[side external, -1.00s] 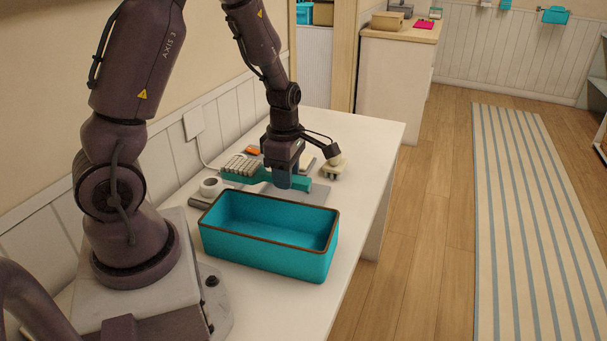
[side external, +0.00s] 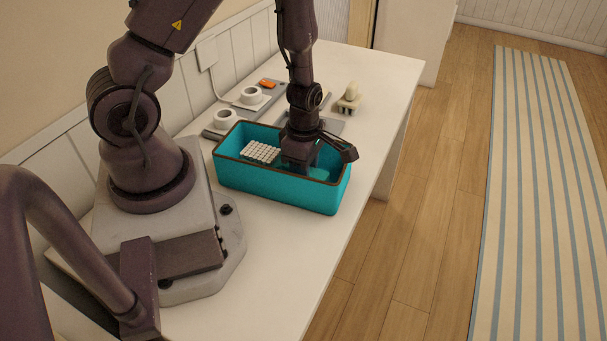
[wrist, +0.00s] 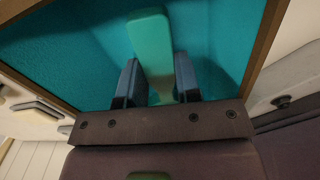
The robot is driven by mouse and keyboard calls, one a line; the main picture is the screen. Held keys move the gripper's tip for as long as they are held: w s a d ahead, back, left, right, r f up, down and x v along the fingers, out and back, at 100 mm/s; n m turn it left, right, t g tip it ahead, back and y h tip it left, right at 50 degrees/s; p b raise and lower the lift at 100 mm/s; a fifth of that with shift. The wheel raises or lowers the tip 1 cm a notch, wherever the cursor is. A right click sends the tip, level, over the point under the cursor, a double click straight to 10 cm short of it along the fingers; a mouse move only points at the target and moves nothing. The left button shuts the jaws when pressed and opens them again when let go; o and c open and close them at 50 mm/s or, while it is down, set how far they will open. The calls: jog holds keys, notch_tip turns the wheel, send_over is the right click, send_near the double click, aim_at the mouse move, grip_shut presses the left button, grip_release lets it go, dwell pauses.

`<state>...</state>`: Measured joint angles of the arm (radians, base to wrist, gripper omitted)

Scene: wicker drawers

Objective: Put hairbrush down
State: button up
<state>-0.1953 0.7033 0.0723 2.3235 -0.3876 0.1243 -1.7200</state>
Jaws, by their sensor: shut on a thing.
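The hairbrush (side external: 262,152) has a teal-green handle and a head with pale bristles. It is inside the teal box with a brown rim (side external: 228,178). The bristles face up near the box's left end. My gripper (side external: 300,172) reaches down into the box and hides part of the handle. In the wrist view, my gripper (wrist: 152,85) has its two fingers on either side of the handle (wrist: 150,42), shut on it. The box's felt-like teal inside (wrist: 60,55) shows around them. I cannot tell whether the brush touches the box floor.
Two white round items (side external: 252,95) and an orange item (side external: 268,84) lie behind the box near the wall. A pale object on a small stand (side external: 349,97) is at the back right. The white table (side external: 270,255) is clear in front.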

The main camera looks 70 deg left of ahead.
jog(key=shift+f, duration=1.35)
jog(key=shift+f, duration=0.15)
jog(key=o, duration=1)
jog(key=shift+c, duration=0.2)
notch_tip(320, 180, up, 12)
jog(key=shift+r, duration=0.2)
